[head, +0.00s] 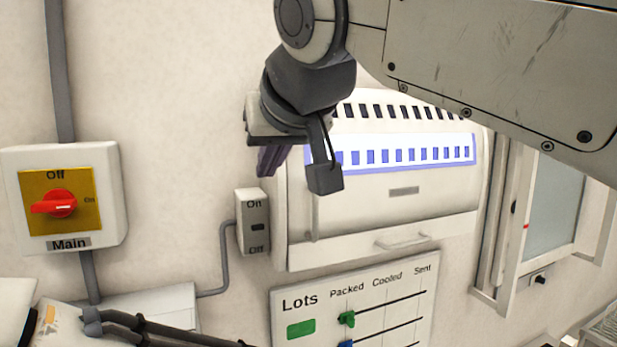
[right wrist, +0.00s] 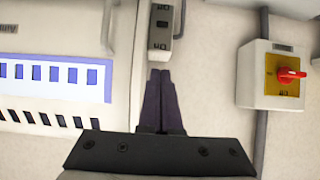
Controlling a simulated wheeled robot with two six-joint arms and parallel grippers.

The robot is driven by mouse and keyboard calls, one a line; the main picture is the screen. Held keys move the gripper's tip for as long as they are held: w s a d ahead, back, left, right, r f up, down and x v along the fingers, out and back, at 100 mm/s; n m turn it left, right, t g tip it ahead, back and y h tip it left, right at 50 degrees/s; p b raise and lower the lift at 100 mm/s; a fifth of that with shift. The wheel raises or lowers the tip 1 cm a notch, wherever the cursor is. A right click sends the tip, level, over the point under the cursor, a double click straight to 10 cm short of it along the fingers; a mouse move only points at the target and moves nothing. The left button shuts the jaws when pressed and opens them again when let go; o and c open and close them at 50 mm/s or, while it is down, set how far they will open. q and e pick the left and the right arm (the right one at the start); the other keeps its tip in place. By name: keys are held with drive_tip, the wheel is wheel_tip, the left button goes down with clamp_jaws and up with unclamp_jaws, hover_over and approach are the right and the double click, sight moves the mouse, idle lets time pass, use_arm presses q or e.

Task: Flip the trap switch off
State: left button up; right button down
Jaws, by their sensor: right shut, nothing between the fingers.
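The trap switch (head: 254,222) is a small pale wall box with a dark rocker between the words On at the top and Off at the bottom. I cannot tell which way the rocker is tipped. My right gripper (head: 268,160) is shut and empty, a little above the box. In the right wrist view, which is upside down, the shut fingertips (right wrist: 160,72) lie close to the On end of the switch box (right wrist: 163,20). I cannot tell whether they touch it. My left gripper is not in view.
The Main box (head: 60,198) with a red rotary knob is at the left. A white vented cabinet (head: 385,235) stands just right of the switch. A Lots board (head: 370,300) with coloured sliders is below. A grey conduit (head: 223,260) runs down beside the switch.

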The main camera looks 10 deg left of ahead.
sight(255, 211)
drive_tip(key=shift+w+r, duration=0.15)
drive_tip(key=shift+r, duration=0.25)
drive_tip(key=x, duration=1)
drive_tip(key=shift+w+a+f, duration=0.1)
drive_tip(key=shift+w+f, duration=0.05)
drive_tip(key=shift+w, duration=0.05)
drive_tip(key=b, duration=0.1)
drive_tip(key=f+b, duration=0.1)
drive_tip(key=s+f+b, duration=0.1)
drive_tip(key=shift+d+f, duration=0.2)
drive_tip(key=shift+d, duration=0.1)
drive_tip(key=shift+s+d+f+b, duration=0.15)
drive_tip(key=shift+s+f+b, duration=0.1)
drive_tip(key=shift+f+b, duration=0.35)
drive_tip(key=shift+r, duration=0.1)
